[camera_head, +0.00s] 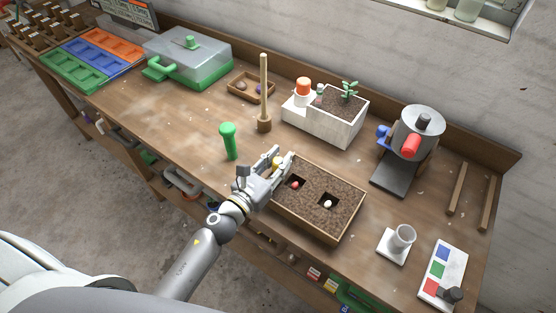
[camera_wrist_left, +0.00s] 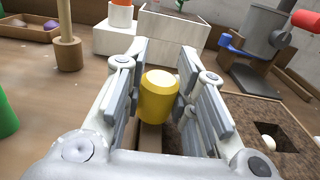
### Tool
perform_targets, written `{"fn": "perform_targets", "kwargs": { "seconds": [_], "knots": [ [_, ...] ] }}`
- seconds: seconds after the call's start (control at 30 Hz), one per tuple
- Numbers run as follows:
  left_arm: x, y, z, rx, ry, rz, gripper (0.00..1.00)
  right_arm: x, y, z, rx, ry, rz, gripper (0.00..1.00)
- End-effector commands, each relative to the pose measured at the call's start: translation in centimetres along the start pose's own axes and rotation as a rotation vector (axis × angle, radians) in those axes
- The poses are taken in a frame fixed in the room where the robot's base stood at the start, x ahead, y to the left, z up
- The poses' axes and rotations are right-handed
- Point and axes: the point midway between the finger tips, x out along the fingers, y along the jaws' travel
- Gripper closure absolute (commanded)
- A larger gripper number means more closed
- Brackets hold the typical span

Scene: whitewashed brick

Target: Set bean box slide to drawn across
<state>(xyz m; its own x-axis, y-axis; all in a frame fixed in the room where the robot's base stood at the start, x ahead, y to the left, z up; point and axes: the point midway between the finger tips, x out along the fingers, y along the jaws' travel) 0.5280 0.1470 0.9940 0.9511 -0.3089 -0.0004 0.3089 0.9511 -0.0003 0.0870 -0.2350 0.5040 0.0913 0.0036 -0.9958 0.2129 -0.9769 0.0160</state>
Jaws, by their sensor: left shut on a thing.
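The bean box (camera_head: 338,185) seems to be the shallow wooden box with a brown, soil-like top and two square holes. A red bean (camera_head: 295,185) shows at the left hole and a white bean (camera_head: 328,204) in the right one. My left gripper (camera_head: 283,163) is at the box's left end, shut on a yellow knob (camera_head: 276,163). In the left wrist view the knob (camera_wrist_left: 158,98) stands upright between the fingers, above a narrow wooden strip (camera_wrist_left: 151,138). I take the knob for the slide's handle; the slide itself is mostly hidden.
A green-topped post (camera_head: 229,140) and a wooden post (camera_head: 264,90) stand to the left. A white planter (camera_head: 330,122) is behind the box and a grinder-like machine (camera_head: 415,140) behind right. A white cup (camera_head: 402,237) stands to the right. The bench front edge is close.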

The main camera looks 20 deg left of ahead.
Motion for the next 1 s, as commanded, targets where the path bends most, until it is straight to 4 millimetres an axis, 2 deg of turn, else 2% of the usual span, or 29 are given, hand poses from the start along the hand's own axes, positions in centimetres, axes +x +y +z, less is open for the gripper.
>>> {"fn": "perform_targets", "kwargs": {
  "seconds": [0.17,0.27,0.7,0.8,1.0],
  "knots": [
    [0.0,-1.5,-0.1,-0.001,-0.001,-0.002,1.0,0.2,0.0,0.0,0.0,0.0,0.0,1.0],
    [0.0,-3.4,-0.1,-0.003,-0.001,-0.003,1.0,0.5,0.0,0.0,0.0,0.0,0.0,1.0],
    [0.0,-14.7,-0.2,-0.005,-0.001,-0.002,1.0,2.6,-0.1,0.2,0.0,0.0,0.0,1.0],
    [0.0,-16.5,-0.1,-0.003,-0.001,-0.002,1.0,3.0,-0.1,0.3,0.0,0.0,0.0,1.0],
    [0.0,-18.6,0.0,0.0,-0.001,-0.001,1.0,3.3,-0.1,0.3,0.0,0.0,0.0,1.0]
  ]
}}
